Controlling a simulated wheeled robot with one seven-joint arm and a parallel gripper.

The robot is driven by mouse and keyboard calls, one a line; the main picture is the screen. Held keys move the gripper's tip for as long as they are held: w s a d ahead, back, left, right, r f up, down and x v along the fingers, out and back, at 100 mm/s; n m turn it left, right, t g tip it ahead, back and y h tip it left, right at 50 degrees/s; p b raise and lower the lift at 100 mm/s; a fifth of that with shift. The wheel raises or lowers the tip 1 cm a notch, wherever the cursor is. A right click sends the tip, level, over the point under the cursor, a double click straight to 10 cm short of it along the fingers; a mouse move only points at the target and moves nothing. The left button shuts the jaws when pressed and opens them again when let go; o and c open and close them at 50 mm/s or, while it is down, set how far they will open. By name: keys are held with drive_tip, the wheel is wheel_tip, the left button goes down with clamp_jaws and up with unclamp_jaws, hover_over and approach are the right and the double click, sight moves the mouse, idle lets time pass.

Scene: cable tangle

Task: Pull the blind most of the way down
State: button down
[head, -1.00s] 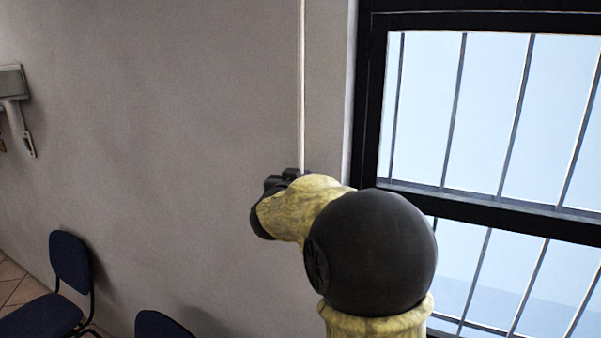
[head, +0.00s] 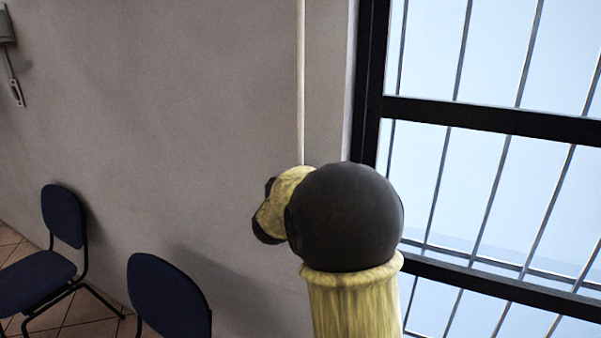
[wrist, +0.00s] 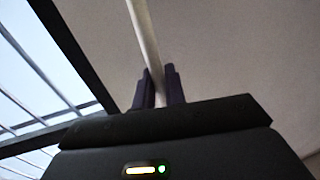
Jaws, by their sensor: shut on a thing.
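A pale cord (head: 301,80) hangs straight down along the wall, just left of the window. In the wrist view the cord (wrist: 146,35) runs down between the two dark fingers of my gripper (wrist: 160,88), which is shut on it. In the head view my own arm hides the fingers and the cord's lower part. No blind fabric shows over the visible part of the window (head: 480,190).
The window has a black frame and bars close to the right of the cord. Two dark blue chairs (head: 66,215) and (head: 168,297) stand by the wall at lower left. A grey wall fixture (head: 8,30) is at the far left.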

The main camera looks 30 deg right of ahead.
wheel_tip(320, 180, down, 67)
drive_tip(key=b, duration=4.4)
drive_tip(key=shift+f+b, duration=0.2)
drive_tip(key=shift+b, duration=0.1)
drive_tip(key=c, duration=1.5)
unclamp_jaws()
drive_tip(key=shift+c, duration=0.2)
drive_tip(key=p+v, duration=0.4)
drive_tip(key=v, duration=1.3)
drive_tip(key=shift+s+p, duration=0.2)
drive_tip(key=shift+p, duration=0.1)
drive_tip(key=shift+w+a, duration=0.1)
drive_tip(key=shift+a, duration=0.05)
